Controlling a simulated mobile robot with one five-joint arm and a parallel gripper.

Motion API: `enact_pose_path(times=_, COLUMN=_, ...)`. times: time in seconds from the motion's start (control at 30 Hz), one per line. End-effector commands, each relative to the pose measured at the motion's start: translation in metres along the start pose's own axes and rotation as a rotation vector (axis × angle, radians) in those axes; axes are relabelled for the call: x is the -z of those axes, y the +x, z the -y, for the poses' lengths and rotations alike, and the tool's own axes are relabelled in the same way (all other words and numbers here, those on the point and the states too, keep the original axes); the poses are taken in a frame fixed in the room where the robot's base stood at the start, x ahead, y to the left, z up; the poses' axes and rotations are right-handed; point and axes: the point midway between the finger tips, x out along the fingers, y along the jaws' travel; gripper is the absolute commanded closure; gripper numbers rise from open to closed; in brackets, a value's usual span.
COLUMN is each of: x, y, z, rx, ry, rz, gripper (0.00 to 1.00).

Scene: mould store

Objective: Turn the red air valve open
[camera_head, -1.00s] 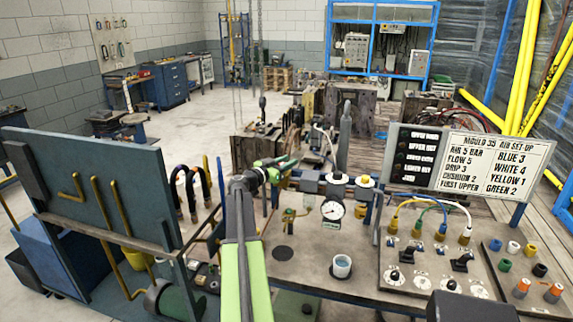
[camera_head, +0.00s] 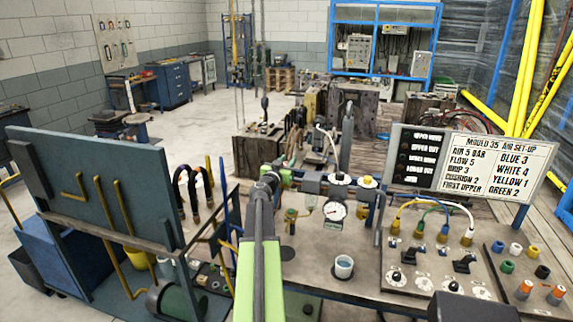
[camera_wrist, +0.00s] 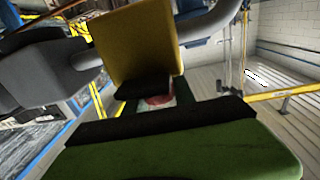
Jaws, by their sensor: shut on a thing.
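My gripper (camera_wrist: 152,108) is shut on the red air valve (camera_wrist: 160,99). In the wrist view only a small red patch of the valve shows between the black finger pads; the rest is hidden. A yellow-brass block (camera_wrist: 135,45) stands just beyond the pads, joined to grey pipework. In the head view my gripper (camera_head: 285,178) is at the left end of the grey air line (camera_head: 312,185), mostly behind my own wrist, with a little green showing. The valve cannot be made out there, and how far it is turned cannot be told.
A pressure gauge (camera_head: 333,211) hangs on the line, right of my gripper. A hose panel (camera_head: 440,265) and a set-up sign (camera_head: 492,165) are at right. A blue-grey rack (camera_head: 95,185) stands close at left.

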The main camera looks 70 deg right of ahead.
Motion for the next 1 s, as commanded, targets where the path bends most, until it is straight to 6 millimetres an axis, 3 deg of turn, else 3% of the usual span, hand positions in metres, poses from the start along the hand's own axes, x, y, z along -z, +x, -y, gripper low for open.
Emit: enact_pose_path(times=1.0, x=-0.001, y=-0.007, z=0.022, rx=0.899, ry=0.0, rz=0.028, gripper=1.0)
